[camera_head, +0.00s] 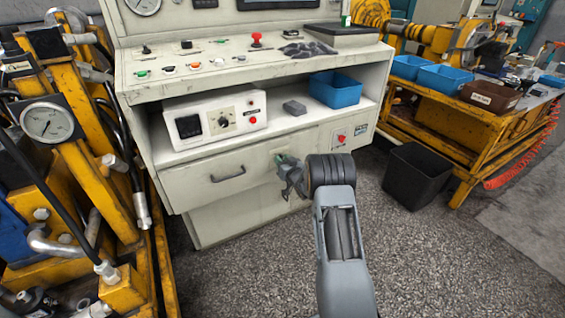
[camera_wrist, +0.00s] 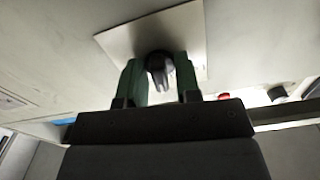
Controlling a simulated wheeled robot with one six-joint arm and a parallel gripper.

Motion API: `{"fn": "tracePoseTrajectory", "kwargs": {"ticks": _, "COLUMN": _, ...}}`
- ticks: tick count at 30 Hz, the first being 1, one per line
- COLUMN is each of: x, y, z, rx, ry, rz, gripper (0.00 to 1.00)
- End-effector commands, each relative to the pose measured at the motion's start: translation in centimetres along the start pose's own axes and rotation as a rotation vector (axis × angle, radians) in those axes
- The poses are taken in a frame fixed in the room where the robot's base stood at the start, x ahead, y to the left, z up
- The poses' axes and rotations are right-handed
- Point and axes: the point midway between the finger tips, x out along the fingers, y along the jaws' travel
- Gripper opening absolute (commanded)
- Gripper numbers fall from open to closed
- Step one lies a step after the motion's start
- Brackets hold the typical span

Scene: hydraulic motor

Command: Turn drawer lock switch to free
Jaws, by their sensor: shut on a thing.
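In the wrist view, a black switch knob (camera_wrist: 159,63) stands out from a square metal plate (camera_wrist: 122,36) on a pale panel. My gripper (camera_wrist: 160,78) has its two green fingers on either side of the knob, shut on it. In the head view, my gripper (camera_head: 287,170) is at the cabinet front, to the right of the drawer (camera_head: 205,176) and its dark handle (camera_head: 228,174). The drawer front looks flush with the cabinet. In the head view the knob is hidden behind my gripper. The knob's marked position cannot be read.
A red switch (camera_head: 341,138) sits on the cabinet front to the right of my gripper. A control box (camera_head: 214,120), a grey block (camera_head: 294,107) and a blue bin (camera_head: 335,90) stand on the shelf above. A black bin (camera_head: 416,176) stands on the floor at right.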

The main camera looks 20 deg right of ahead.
Motion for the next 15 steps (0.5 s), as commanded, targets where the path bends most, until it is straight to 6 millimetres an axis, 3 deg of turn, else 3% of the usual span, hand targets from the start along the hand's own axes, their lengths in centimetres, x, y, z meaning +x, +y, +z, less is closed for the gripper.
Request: {"fn": "tracePoseTrajectory", "kwargs": {"ticks": 15, "x": -0.02, "y": -0.07, "z": 0.08, "rx": 0.446, "ry": -0.003, "rz": 0.000, "gripper": 0.07}}
